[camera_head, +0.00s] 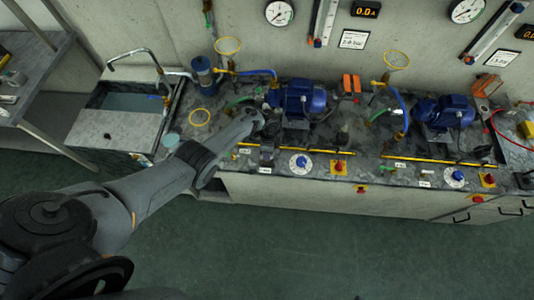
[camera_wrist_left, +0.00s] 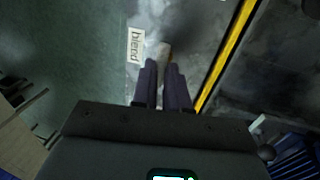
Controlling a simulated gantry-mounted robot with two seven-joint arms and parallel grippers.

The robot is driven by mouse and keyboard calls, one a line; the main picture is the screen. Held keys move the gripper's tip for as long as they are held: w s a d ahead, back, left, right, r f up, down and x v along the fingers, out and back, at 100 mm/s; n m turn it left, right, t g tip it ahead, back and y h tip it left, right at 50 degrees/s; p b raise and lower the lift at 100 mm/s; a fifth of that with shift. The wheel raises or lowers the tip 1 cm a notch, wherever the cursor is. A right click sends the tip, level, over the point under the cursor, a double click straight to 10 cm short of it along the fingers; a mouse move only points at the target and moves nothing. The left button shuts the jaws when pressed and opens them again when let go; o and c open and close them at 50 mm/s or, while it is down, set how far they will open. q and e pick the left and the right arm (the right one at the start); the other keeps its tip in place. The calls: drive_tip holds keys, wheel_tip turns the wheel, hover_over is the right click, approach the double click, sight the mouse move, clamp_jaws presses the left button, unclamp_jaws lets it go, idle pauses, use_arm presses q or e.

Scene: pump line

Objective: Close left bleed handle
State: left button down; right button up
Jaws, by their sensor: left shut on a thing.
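My left gripper (camera_head: 268,152) reaches down to the front part of the left pump bench in the head view. In the left wrist view its two dark fingers (camera_wrist_left: 162,66) are shut on the left bleed handle (camera_wrist_left: 162,50). Only a pale, blurred piece of the handle shows beyond the fingertips, with a yellowish edge on its right. A white label reading "bleed" (camera_wrist_left: 136,45) lies just left of it. In the head view the arm and gripper hide the handle, so its angle cannot be told. My right gripper is not in view.
A yellow rail (camera_wrist_left: 228,55) runs close to the right of the fingers. A blue pump (camera_head: 300,97) stands behind the gripper. A blue dial knob (camera_head: 300,162) and a red knob (camera_head: 338,167) sit to the right. A sink (camera_head: 125,103) is at the left.

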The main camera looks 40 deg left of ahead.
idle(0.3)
use_arm(q)
drive_tip(key=c, duration=1.1)
unclamp_jaws()
drive_tip(key=shift+c, duration=0.2)
wheel_tip(320, 180, up, 10)
drive_tip(key=w+a+p, duration=0.1)
drive_tip(key=p, duration=0.3)
drive_tip(key=shift+w+r, duration=0.25)
drive_tip(key=shift+w, duration=0.1)
drive_tip(key=shift+a, duration=0.1)
